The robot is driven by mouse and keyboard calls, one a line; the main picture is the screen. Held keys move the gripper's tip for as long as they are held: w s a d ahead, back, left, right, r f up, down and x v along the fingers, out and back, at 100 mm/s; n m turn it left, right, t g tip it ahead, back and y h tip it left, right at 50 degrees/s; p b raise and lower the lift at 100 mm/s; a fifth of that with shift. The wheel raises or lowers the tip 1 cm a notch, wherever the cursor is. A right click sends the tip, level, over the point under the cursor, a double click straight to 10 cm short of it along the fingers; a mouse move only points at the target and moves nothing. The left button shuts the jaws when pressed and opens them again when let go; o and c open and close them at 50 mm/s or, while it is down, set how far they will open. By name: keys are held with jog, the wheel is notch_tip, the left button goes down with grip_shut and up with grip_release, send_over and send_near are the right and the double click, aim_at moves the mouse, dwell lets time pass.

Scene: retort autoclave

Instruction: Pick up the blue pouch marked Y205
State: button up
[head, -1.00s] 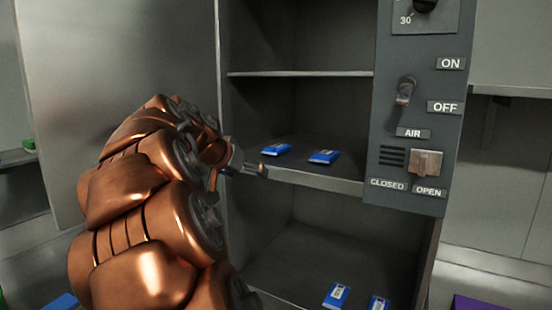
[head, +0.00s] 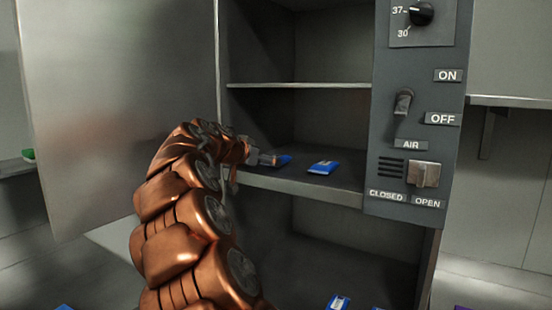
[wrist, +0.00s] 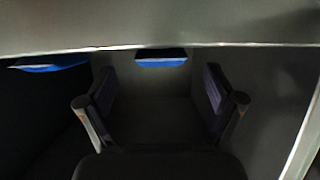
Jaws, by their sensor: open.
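Two blue pouches with white labels lie on the middle shelf of the cabinet. The left pouch (head: 284,160) is partly hidden behind my gripper (head: 262,159); the right pouch (head: 323,168) lies apart from it. The lettering is too small to read, so I cannot tell which is Y205. In the wrist view my gripper (wrist: 159,82) is open and empty. One blue pouch (wrist: 160,57) shows ahead between its fingers, and another blue patch (wrist: 48,65) is at the left. I cannot tell whether the fingers touch a pouch.
The middle shelf (head: 320,189) has a front edge below my gripper, and an upper shelf (head: 300,86) is above. More blue pouches (head: 338,302) lie in the lower compartment. The open door (head: 120,110) stands left; the control panel (head: 410,130) is right.

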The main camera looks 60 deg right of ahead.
aim_at(286, 159)
jog(key=shift+p+x, duration=0.45)
jog(key=shift+x, duration=1.05)
jog(key=shift+w+r, duration=0.1)
jog(key=c, duration=1.3)
